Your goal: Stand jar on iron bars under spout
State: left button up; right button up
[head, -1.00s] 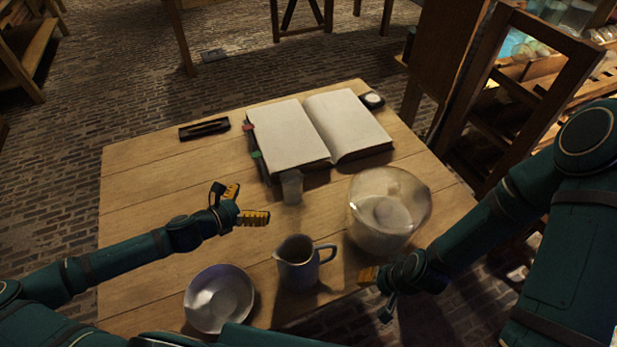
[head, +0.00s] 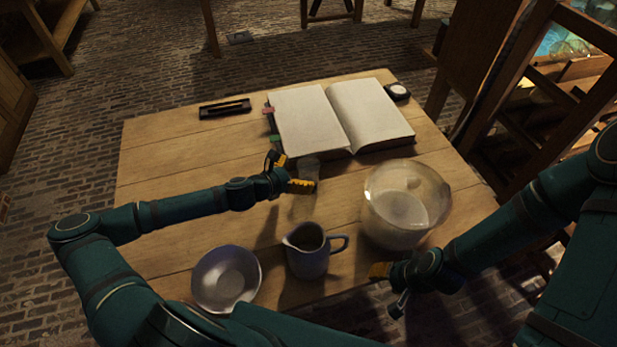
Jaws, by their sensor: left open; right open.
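A large, round clear glass jar (head: 408,204) stands upright on the right side of the wooden table, with something pale showing inside or through it. My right gripper (head: 385,283) is open and empty at the table's front edge, just left of and below the jar; its fingers are partly hidden. My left gripper (head: 291,173) is open, its yellow fingertips close to a small clear glass (head: 309,172) in the middle of the table. One fingertip overlaps the glass in view; I cannot tell whether they touch. No iron bars or spout are recognisable.
On the table (head: 165,165), a jug (head: 307,258) and a bowl (head: 226,280) stand at the front. An open book (head: 310,120), a black tray (head: 224,108) and a small round dial (head: 397,91) lie at the back. A wooden rack (head: 545,90) stands at right. The table's left part is clear.

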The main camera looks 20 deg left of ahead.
aim_at(316, 167)
pick_arm(q)
jog(key=shift+b+x, duration=0.3)
jog(key=shift+x, duration=1.65)
jog(key=shift+f, duration=0.15)
jog(key=c, duration=1.3)
